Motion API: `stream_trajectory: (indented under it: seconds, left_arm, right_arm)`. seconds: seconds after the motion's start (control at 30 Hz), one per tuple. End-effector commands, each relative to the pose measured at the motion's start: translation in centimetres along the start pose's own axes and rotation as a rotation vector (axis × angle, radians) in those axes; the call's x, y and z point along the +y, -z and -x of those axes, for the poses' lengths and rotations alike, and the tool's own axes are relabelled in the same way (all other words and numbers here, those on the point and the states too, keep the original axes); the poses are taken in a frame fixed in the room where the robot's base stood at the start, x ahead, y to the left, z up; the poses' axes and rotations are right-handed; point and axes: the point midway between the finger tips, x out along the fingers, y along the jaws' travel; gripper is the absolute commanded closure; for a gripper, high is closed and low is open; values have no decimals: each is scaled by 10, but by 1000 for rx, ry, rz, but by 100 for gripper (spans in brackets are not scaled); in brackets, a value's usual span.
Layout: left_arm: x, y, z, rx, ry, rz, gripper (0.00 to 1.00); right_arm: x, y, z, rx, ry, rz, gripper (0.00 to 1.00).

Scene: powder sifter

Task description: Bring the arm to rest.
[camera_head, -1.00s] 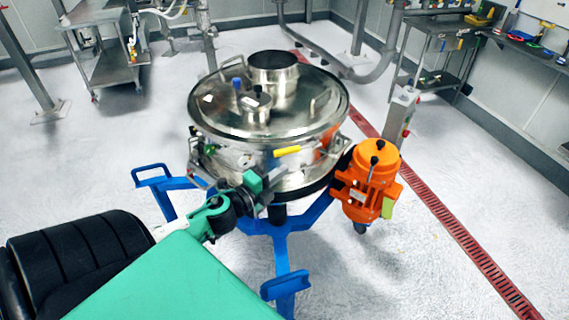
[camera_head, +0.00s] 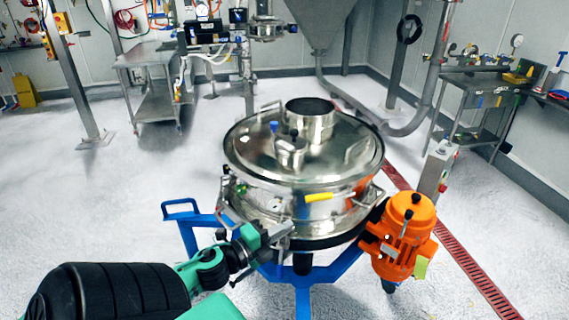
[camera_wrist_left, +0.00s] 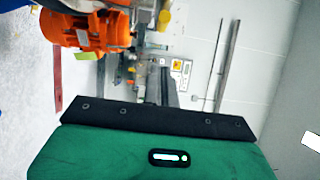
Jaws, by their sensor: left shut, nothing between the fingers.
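My left gripper (camera_head: 279,232) is in the lower middle of the head view, at the end of my green and black arm. It is shut and empty, in front of the steel powder sifter (camera_head: 255,155). In the picture it overlaps the sifter's lower front side; I cannot tell whether it touches. The sifter has a round domed lid and a yellow-handled clamp (camera_head: 319,197), and stands on a blue frame (camera_head: 335,270). My right gripper is not in view.
An orange motor (camera_head: 402,240) sits at the sifter's right; it also shows at the upper left in the left wrist view (camera_wrist_left: 95,32). Steel carts (camera_head: 160,100) stand behind. A red floor grate (camera_head: 470,265) runs along the right.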

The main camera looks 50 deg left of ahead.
Motion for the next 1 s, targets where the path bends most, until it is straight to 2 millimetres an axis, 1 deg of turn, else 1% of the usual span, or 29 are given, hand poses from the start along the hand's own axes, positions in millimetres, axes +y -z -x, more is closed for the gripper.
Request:
stream_trajectory:
  seconds: [0.37,0.47,0.53,0.57,0.67,0.7,0.77,0.8,0.87,0.9,0.97,1.0]
  left_arm:
    - [1,0,0,-1,-1,1,100]
    - [14,-7,-1,-20,-20,25,100]
    - [38,-17,-1,-52,-55,67,100]
    - [53,-22,0,-72,-75,95,100]
    - [118,-43,5,-157,-163,210,100]
    - [148,-49,9,-194,-202,263,100]
    - [193,-55,18,-251,-263,343,100]
    - [223,-58,25,-288,-303,396,100]
    - [268,-57,37,-343,-363,474,100]
    - [297,-55,46,-379,-403,524,100]
    - [340,-48,62,-433,-463,600,100]
    - [369,-42,74,-469,-505,648,100]
  right_arm:
    - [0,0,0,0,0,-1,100]
    - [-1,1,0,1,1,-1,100]
    - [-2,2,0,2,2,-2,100]
    - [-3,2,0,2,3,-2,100]
    - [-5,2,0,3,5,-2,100]
    - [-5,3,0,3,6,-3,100]
    - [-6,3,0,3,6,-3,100]
    - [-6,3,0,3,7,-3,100]
    - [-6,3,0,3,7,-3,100]
    - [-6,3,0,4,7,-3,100]
    - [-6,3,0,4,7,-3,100]
    - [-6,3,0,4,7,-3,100]
